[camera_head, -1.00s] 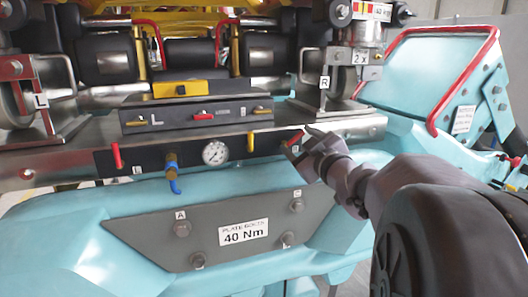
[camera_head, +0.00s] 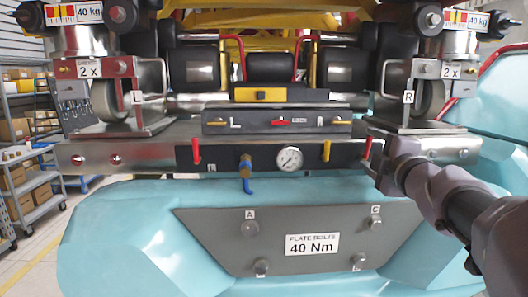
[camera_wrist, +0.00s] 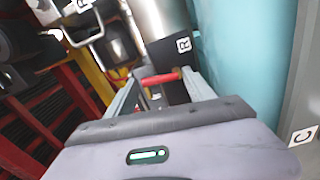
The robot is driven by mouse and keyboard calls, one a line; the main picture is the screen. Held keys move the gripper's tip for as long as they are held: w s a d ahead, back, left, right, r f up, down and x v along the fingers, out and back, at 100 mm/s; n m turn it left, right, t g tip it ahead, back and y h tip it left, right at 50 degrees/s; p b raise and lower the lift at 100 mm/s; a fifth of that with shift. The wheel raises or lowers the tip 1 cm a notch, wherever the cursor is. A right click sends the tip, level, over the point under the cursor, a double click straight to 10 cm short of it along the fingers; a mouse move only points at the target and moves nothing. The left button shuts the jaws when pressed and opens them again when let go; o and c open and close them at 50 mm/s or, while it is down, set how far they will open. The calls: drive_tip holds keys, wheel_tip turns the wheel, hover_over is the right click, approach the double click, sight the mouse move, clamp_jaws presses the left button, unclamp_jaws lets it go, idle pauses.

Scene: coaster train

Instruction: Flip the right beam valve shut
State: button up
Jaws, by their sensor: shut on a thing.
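The right beam valve's red lever (camera_head: 367,149) is at the right end of the dark panel on the steel beam. It stands roughly upright in the head view, partly hidden by my gripper. My gripper (camera_head: 373,165) reaches it from the right. In the wrist view the red lever (camera_wrist: 160,79) lies crosswise between the two grey fingers of my gripper (camera_wrist: 158,88), which are shut on it. The valve body behind the fingers is mostly hidden.
The panel also bears a left red lever (camera_head: 197,150), a yellow lever (camera_head: 326,150), a round gauge (camera_head: 289,159) and a brass valve with a blue handle (camera_head: 246,175). A grey bolt plate (camera_head: 215,228) is below. The R bracket (camera_head: 408,97) stands just above my gripper.

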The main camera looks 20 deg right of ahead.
drive_tip(key=shift+a+n, duration=0.15)
drive_tip(key=shift+n, duration=0.45)
drive_tip(key=shift+b, duration=0.35)
drive_tip(key=o, duration=1.4)
drive_tip(key=shift+c, duration=0.2)
drive_tip(key=shift+w, duration=0.1)
